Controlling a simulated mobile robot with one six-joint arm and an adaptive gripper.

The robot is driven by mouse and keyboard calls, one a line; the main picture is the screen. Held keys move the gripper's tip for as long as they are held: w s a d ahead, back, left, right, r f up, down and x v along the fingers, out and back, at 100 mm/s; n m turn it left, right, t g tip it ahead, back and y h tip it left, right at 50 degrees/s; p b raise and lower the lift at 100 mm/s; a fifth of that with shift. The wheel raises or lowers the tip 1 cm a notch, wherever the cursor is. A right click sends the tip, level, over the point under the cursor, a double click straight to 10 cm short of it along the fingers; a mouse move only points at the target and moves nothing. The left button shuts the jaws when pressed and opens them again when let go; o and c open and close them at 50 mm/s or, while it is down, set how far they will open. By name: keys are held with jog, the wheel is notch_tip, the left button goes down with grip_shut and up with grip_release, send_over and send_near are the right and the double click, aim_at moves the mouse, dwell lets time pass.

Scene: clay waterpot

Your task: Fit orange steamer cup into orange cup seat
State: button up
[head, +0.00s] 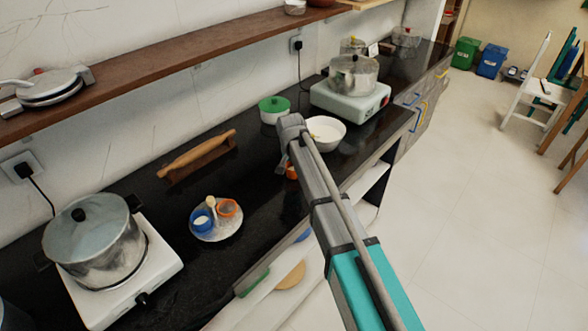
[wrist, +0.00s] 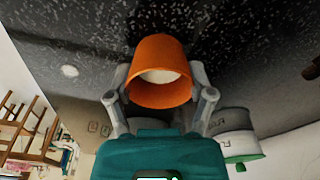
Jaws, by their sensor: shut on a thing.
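My gripper (wrist: 158,78) is shut on the orange steamer cup (wrist: 158,52), with one finger on each side of it. The cup's open end shows in the wrist view, with something pale inside. In the head view a small part of the orange cup (head: 292,172) shows above the black counter, mostly hidden by my arm. The orange cup seat (head: 229,208) appears to be the orange ring on a round pale plate (head: 212,233), left of my gripper and apart from the held cup.
A blue cup (head: 202,220) shares the plate. A rolling pin (head: 197,153) on a stand lies behind it. A steel pot (head: 98,240) sits on the left stove. A green-lidded pot (head: 274,108) and white bowl (head: 327,132) stand near my arm. Bare counter separates my gripper and the plate.

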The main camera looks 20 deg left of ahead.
jog(key=shift+r+p, duration=1.15)
jog(key=shift+r, duration=0.15)
jog(key=s+d+r+p, duration=0.9)
jog(key=s+r+p, duration=0.1)
jog(key=shift+d, duration=0.35)
jog(key=shift+d, duration=0.1)
